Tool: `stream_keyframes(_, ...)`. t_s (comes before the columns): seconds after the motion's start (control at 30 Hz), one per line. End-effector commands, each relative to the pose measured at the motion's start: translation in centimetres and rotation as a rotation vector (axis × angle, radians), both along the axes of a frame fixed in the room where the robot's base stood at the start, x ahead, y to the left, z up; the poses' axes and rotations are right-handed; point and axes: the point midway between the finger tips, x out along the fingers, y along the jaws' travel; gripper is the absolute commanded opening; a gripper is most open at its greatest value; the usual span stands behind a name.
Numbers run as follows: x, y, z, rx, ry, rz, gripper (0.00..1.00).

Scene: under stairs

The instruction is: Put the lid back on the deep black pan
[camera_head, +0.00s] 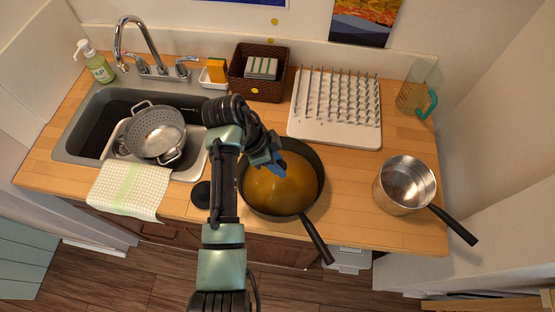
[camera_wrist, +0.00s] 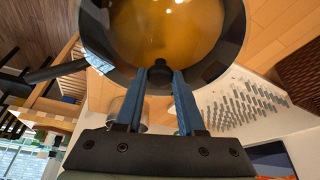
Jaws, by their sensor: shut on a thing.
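The deep black pan (camera_head: 316,168) stands on the wooden counter with its handle pointing to the lower right. Its middle looks amber in both views. My arm covers part of the pan's left side.
A steel saucepan (camera_head: 404,186) stands to the right, a white drying rack (camera_head: 335,135) behind the pan, and a brown basket (camera_head: 258,85) behind left. The sink (camera_head: 100,100) holds a colander (camera_head: 157,131). A small dark round thing (camera_head: 200,195) lies beside my arm. A glass jug (camera_head: 412,98) stands far right.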

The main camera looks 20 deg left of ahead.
Motion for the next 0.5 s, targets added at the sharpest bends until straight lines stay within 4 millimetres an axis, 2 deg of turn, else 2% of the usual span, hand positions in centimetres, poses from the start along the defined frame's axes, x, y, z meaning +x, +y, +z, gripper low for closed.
stream_keyframes(0.27, 0.03, 0.0, -0.01, 0.0, -0.002, -0.001, 0.0)
stream_keyframes(0.3, 0.03, 0.0, -0.01, 0.001, -0.001, -0.001, 0.43)
stream_keyframes(0.47, 0.03, 0.0, -0.01, 0.001, -0.001, -0.001, 0.72)
stream_keyframes(0.5, 0.03, 0.0, -0.01, 0.001, -0.001, -0.001, 0.73)
